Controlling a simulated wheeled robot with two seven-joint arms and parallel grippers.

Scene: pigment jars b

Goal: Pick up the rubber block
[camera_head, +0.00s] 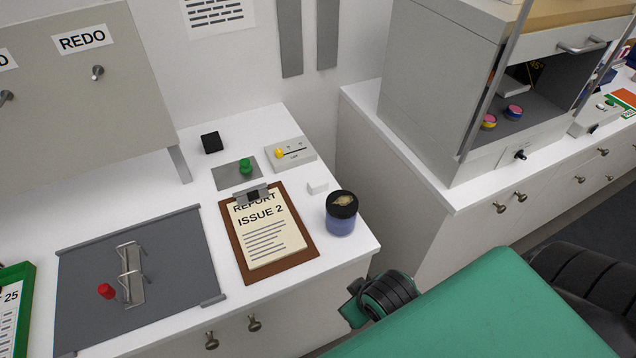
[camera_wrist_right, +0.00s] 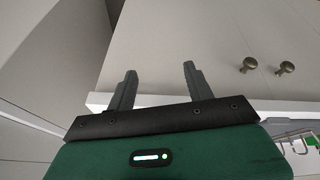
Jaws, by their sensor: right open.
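A small white block (camera_head: 317,187) lies on the white counter, between the clipboard and the back right edge. A black block (camera_head: 211,142) stands near the wall, farther back and left. I cannot tell from the picture which of the two is rubber. My right gripper (camera_wrist_right: 158,78) is open and empty in the right wrist view, in front of pale cabinet fronts. Neither block shows in that view. In the head view my right arm comes in at the lower right, below and apart from the counter, and its fingertips cannot be made out. My left gripper is not in view.
A dark-lidded blue jar (camera_head: 341,213) stands at the counter's right, beside the clipboard (camera_head: 306,232). A green knob (camera_head: 245,167) and a slider box (camera_head: 291,153) sit behind. A grey mat (camera_head: 85,290) with a wire rack lies left. A gap separates the right-hand counter.

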